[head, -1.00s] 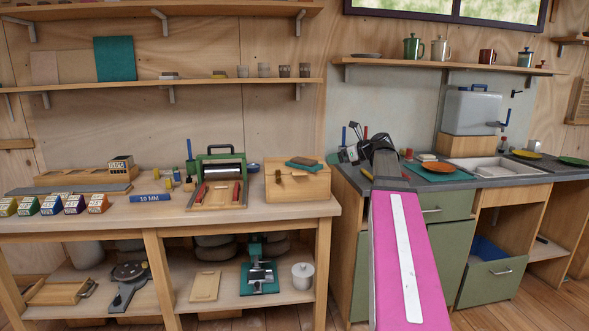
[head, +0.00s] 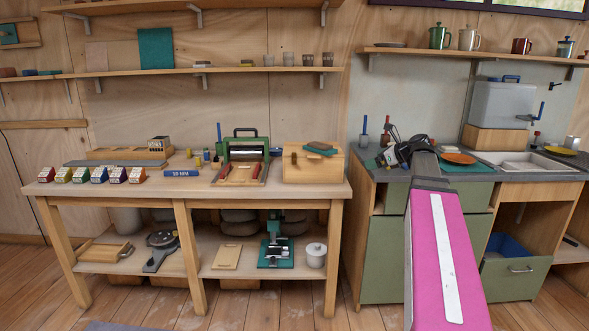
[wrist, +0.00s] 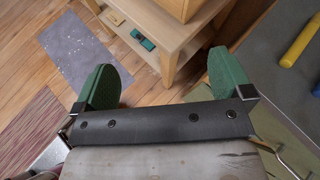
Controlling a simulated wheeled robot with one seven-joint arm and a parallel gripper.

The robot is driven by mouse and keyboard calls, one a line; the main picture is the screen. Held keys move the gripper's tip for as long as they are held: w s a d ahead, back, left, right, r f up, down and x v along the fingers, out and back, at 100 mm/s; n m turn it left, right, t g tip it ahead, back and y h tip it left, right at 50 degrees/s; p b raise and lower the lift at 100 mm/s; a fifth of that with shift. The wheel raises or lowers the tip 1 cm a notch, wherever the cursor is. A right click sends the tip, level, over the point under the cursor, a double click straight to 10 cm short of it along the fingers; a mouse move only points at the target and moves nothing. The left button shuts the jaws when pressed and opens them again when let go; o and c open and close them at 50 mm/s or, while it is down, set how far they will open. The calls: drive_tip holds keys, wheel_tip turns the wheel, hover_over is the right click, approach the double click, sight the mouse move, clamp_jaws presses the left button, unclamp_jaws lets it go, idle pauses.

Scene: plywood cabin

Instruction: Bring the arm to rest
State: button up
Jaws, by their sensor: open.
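My gripper (wrist: 165,85) shows in the wrist view with its two green fingers wide apart and nothing between them. Below it are the wooden floor and the end of a wooden bench (wrist: 152,42). In the head view my pink arm reaches up from the lower right, and its dark end (head: 408,150) is over the left part of the kitchen counter. The fingers are hard to make out there.
The grey kitchen counter (head: 480,178) has an orange plate (head: 458,158) and a sink beside my arm. The workbench (head: 130,190) at left carries a small press, a wooden box (head: 312,165) and several coloured blocks. Wooden floor (head: 215,312) is open in front.

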drive_tip(key=s+a+f+n+g+h, duration=0.1)
drive_tip(key=s+a+f+n, duration=0.2)
drive_tip(key=f, duration=0.4)
drive_tip(key=s+a+f+n+g+h, duration=0.15)
drive_tip(key=f+n, duration=0.25)
drive_tip(key=f, duration=0.4)
drive_tip(key=s+a+f+n+g+h, duration=0.1)
drive_tip(key=s+a+f+n+g, duration=0.15)
drive_tip(key=f, duration=0.45)
drive_tip(key=s+a+f+n+g+h, duration=0.1)
drive_tip(key=s+a+f+n+h, duration=0.1)
drive_tip(key=s+f+n, duration=0.5)
drive_tip(key=s+a+f+n+g+h, duration=0.2)
drive_tip(key=s+f+n+h, duration=0.1)
drive_tip(key=s+f+n, duration=0.5)
wheel_tip(320, 180, down, 3)
drive_tip(key=shift+s+a+r+g, duration=0.2)
drive_tip(key=shift+s+a+g, duration=0.1)
drive_tip(key=shift+s+a, duration=0.1)
